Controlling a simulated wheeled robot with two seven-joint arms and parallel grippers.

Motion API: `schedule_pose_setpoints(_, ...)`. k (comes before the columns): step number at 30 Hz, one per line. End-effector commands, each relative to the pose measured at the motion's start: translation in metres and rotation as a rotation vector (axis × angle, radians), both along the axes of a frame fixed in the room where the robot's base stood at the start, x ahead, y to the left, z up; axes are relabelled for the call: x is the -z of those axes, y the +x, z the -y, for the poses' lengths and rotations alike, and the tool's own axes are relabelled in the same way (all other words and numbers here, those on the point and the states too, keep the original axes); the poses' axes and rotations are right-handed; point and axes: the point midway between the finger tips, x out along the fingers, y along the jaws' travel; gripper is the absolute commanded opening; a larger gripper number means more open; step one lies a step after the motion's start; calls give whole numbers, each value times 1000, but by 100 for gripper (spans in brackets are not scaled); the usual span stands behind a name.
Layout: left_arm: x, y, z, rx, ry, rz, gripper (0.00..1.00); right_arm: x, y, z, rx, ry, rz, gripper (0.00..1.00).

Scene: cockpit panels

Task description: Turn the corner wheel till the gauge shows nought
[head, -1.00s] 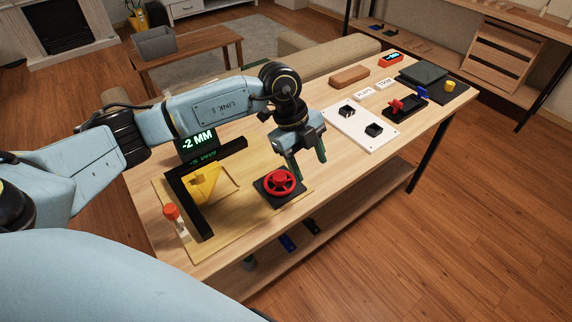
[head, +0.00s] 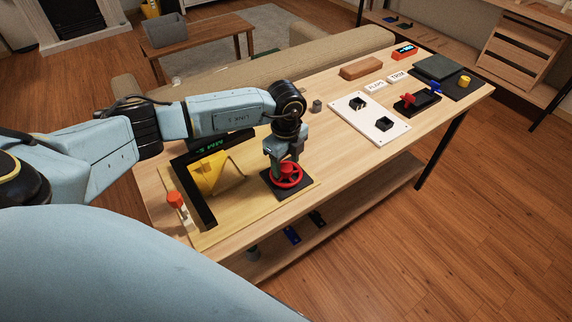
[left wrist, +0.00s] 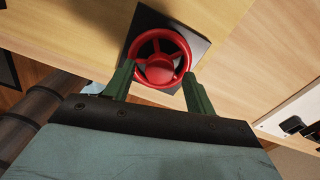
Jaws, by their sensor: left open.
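The red corner wheel (head: 289,178) sits on a dark square base at the front right corner of the yellowish board (head: 238,207). My left gripper (head: 284,162) is right over it, pointing down. In the left wrist view the wheel (left wrist: 160,68) shows between the two green fingers of the open gripper (left wrist: 158,76), one at each side of the rim. I cannot tell whether they touch it. The gauge display (head: 208,144) is mostly hidden behind my left arm; only dim mirrored green characters show beneath, too unclear to read surely. My right gripper is not in view.
A black angle bar (head: 193,188) with a yellow piece (head: 213,172) stands left of the wheel. A red-topped post (head: 175,199) is at the board's left. A white panel (head: 371,118), a brown block (head: 361,68) and a red-handled switch (head: 408,99) lie to the right.

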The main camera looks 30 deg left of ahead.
Motion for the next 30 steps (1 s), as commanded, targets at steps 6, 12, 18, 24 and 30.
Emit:
schedule_pose_setpoints(6,13,0,0,1,0,-1,55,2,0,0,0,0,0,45)
schedule_pose_setpoints(12,13,0,0,1,0,0,55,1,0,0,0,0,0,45)
schedule_pose_setpoints(18,13,0,0,1,0,0,34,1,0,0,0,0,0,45)
schedule_pose_setpoints(24,13,0,0,1,-1,0,11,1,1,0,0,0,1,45)
schedule_pose_setpoints(30,12,0,0,16,-1,0,11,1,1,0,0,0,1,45)
